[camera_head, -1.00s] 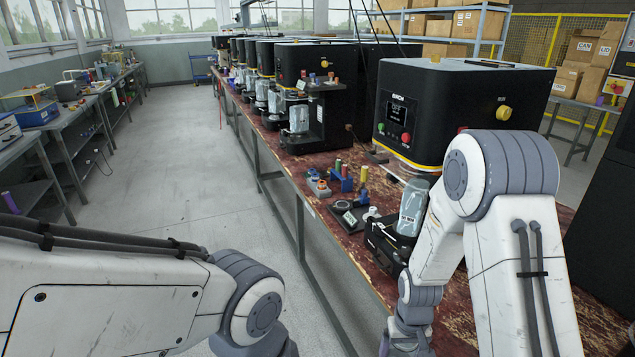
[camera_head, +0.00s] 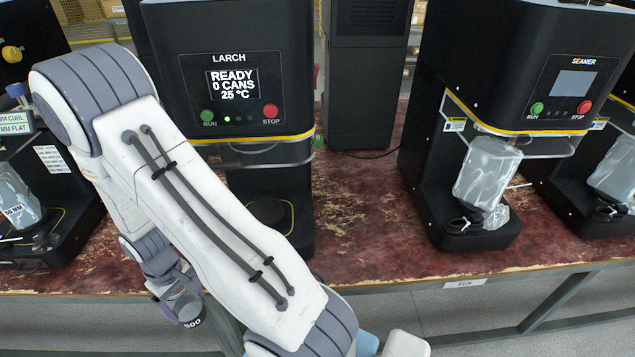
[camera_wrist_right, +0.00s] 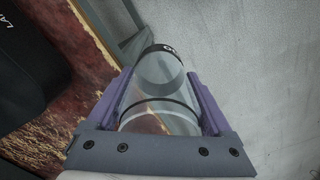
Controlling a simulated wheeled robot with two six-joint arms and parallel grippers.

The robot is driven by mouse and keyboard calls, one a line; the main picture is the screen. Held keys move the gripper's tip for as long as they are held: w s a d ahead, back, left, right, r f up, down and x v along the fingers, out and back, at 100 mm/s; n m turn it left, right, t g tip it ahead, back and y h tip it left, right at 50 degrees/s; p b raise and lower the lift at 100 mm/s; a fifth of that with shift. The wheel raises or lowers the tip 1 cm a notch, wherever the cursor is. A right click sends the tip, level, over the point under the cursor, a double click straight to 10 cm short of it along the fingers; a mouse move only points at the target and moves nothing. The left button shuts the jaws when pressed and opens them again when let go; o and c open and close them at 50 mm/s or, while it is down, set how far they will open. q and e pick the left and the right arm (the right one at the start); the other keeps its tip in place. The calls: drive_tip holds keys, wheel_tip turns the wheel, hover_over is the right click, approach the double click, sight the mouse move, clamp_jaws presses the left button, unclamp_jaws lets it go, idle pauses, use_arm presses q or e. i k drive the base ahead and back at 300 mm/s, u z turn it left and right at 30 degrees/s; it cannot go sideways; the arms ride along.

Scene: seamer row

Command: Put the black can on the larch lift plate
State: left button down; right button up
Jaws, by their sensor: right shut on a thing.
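The machine marked LARCH (camera_head: 228,90) stands behind my right arm, and its screen reads READY, 0 CANS. Its round dark lift plate (camera_head: 268,211) shows low under the head, bare where I can see it; my arm hides part of the machine. My right gripper (camera_head: 177,303) hangs low left of the plate, out past the table's front edge. It is shut on a can (camera_head: 194,321) with a black end marked 500. In the right wrist view the can (camera_wrist_right: 160,72) looks see-through with black bands, between purple fingers (camera_wrist_right: 160,98). My left gripper is out of view.
The red worn table (camera_head: 370,215) is clear between LARCH and the seamer.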

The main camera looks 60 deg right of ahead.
sight(266, 209)
drive_tip(key=z, duration=0.35)
drive_tip(key=k, duration=0.8)
drive_tip(key=z, duration=0.8)
drive_tip(key=i, duration=1.1)
drive_tip(key=z, duration=0.3)
